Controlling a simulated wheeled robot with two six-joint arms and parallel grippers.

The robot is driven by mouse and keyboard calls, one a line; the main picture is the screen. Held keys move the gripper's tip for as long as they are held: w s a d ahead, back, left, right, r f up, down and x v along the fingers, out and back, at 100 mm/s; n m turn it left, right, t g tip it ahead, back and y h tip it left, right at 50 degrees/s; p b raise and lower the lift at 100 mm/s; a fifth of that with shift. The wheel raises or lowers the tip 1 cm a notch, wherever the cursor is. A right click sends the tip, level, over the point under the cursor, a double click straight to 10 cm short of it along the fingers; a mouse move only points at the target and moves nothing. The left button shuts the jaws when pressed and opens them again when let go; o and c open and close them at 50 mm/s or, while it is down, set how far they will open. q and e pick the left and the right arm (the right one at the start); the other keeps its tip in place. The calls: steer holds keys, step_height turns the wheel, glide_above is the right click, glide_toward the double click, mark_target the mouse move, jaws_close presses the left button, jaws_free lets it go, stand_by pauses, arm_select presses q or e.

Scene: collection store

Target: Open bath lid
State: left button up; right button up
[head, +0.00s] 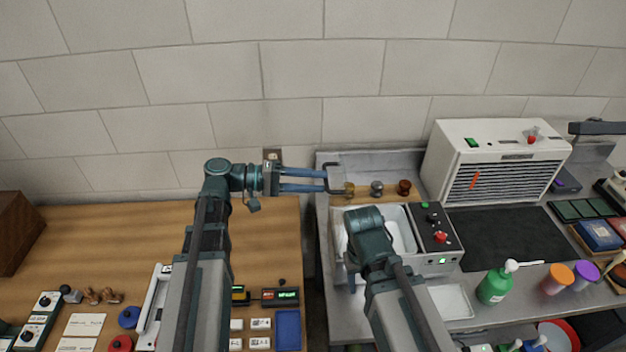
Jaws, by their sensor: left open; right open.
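The bath is a white box with a pale top (407,228) on the grey bench, with a dark control panel (436,228) on its right side. My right arm covers part of it, and I cannot tell its lid from its basin. My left gripper (323,180) is open, its two blue fingers pointing right, behind and left of the bath. A small grey bracket (337,179) is at its fingertips; whether they touch is unclear. My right gripper (351,278) is open, low over the bath's front left, mostly hidden by its own wrist.
Several small brown and grey knobs (377,188) stand behind the bath. A white vented unit (495,165) and a black mat (505,236) are to its right. A green pump bottle (494,285) stands front right. The wooden table (120,235) has free room at the back.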

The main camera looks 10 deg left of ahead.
arm_select(q)
steer(key=p+v, duration=0.1)
steer(key=v, duration=1.3)
steer(key=shift+p, duration=0.4)
steer(key=shift+d, duration=0.1)
steer(key=s+d+f+m+g+y+b, duration=0.1)
steer(key=s+d+f+g+y+b, duration=0.3)
steer(key=d+f, duration=0.85)
steer(key=s+d+f+m+y+b, duration=0.2)
steer(key=s+f+m+y, duration=0.3)
steer(key=f+y, duration=0.8)
steer(key=s, duration=0.2)
steer(key=shift+s+d+t, duration=0.3)
steer(key=shift+s+d, duration=0.05)
steer(key=shift+d, duration=0.05)
steer(key=shift+s, duration=0.1)
